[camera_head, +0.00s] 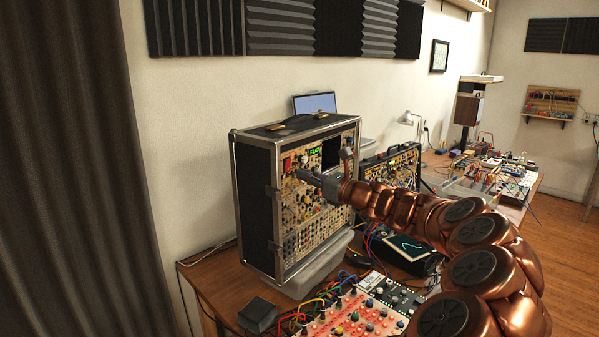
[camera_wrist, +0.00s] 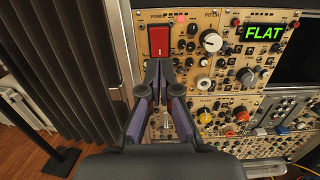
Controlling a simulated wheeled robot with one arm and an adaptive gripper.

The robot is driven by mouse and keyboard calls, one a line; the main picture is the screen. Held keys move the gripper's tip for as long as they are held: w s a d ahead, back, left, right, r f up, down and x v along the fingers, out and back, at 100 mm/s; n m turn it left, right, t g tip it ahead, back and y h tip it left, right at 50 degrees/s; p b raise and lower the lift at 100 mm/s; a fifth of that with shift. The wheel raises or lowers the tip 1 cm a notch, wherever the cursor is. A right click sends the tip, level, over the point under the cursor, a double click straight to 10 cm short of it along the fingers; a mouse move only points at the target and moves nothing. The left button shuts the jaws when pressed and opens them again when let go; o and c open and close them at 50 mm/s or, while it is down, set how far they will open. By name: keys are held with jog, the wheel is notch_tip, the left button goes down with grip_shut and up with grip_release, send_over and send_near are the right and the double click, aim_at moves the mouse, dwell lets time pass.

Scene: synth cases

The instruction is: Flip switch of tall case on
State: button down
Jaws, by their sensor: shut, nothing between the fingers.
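The tall case (camera_head: 257,200) stands on the desk, black with metal edges and a panel full of knobs and jacks. Its red rocker switch (camera_wrist: 158,41) sits at the panel's upper left under the word POWER. A small red light (camera_wrist: 181,18) glows beside it, and a green FLAT display (camera_wrist: 264,32) is lit. The switch also shows small in the head view (camera_head: 287,165). My gripper (camera_wrist: 159,70) is shut and empty, its fingertips just below the switch in the wrist view. I cannot tell whether they touch it. My fingers hide part of the panel below.
A smaller synth case (camera_head: 392,166) stands to the right. A red panel with cables (camera_head: 345,318) and a dark box (camera_head: 257,314) lie in front on the desk. A dark curtain (camera_head: 75,170) hangs at the left. A laptop (camera_head: 315,103) shows behind the case.

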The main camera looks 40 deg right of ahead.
jog(key=b+v, duration=0.3)
jog(key=v, duration=0.7)
jog(key=shift+s, duration=0.2)
jog(key=shift+f, duration=0.1)
jog(key=w+a+f+n+g+y, duration=0.1)
jog(key=a+n+g+y, duration=0.55)
jog(key=a, duration=1.15)
jog(key=s+a+f+n+g+h, duration=0.1)
jog(key=s+a+f+n+g, duration=0.35)
jog(key=a+n, duration=0.4)
jog(key=s+a+f+n+g+h, duration=0.1)
jog(key=s+a+f+n+g, duration=0.35)
jog(key=a, duration=0.75)
jog(key=s+a+f+n+g+h, duration=0.1)
jog(key=s+f+n+h, duration=0.2)
jog(key=s+f+n, duration=0.35)
jog(key=s+f+n+g+h, duration=0.2)
jog(key=s+f+n+h, duration=0.1)
jog(key=s, duration=0.7)
jog(key=s+d+f+n+g+h, duration=0.1)
jog(key=s+d+f+n+h, duration=0.2)
jog(key=s+d, duration=0.2)
jog(key=s, duration=0.3)
jog(key=shift+d+n+h, duration=0.35)
jog(key=shift+n, duration=0.05)
